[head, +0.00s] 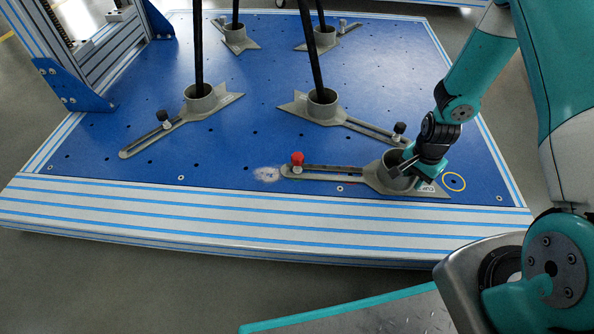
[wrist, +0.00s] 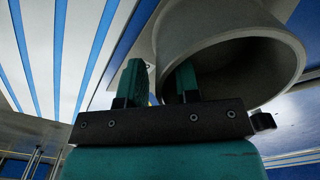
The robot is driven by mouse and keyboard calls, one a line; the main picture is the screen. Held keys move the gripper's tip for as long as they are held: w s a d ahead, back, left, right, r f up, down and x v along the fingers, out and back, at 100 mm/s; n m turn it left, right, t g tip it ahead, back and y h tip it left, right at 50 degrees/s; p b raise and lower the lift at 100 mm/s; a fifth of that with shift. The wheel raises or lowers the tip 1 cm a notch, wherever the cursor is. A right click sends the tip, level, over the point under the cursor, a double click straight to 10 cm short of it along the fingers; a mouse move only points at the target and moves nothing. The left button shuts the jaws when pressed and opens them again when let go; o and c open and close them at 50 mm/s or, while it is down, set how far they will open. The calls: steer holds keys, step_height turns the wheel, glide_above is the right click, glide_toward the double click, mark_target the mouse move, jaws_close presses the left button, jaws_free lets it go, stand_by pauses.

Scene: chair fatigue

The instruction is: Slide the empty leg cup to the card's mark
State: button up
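The empty leg cup (head: 388,180), a grey cup on a flat foot, stands near the front right of the blue plate in the head view. Its slotted arm runs left to a red knob (head: 297,158). A yellow ring (head: 454,182) is marked on the plate just right of the foot, apart from the cup. My gripper (head: 403,166) is at the cup's rim. In the wrist view the cup (wrist: 235,45) is large, with one finger of my gripper (wrist: 158,88) outside its wall and the other inside. The fingers are close together on the wall; the contact is partly hidden.
Two nearer cups (head: 201,99) (head: 323,104) hold black legs, and two more stand behind. Their slotted arms end in black knobs. A pale worn patch (head: 268,174) lies left of the red knob. The striped front edge (head: 250,220) of the platform is close below the cup.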

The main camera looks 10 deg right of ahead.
jaws_close()
steer(key=shift+w+a+p, duration=0.3)
steer(key=shift+w+a, duration=0.05)
steer(key=shift+a, duration=0.85)
steer(key=shift+w+a+p, duration=0.25)
steer(key=shift+w+a, duration=0.1)
steer(key=shift+a, duration=0.9)
steer(key=shift+w+a+p, duration=0.3)
steer(key=shift+w+a, duration=0.05)
steer(key=shift+a, duration=0.85)
jaws_free()
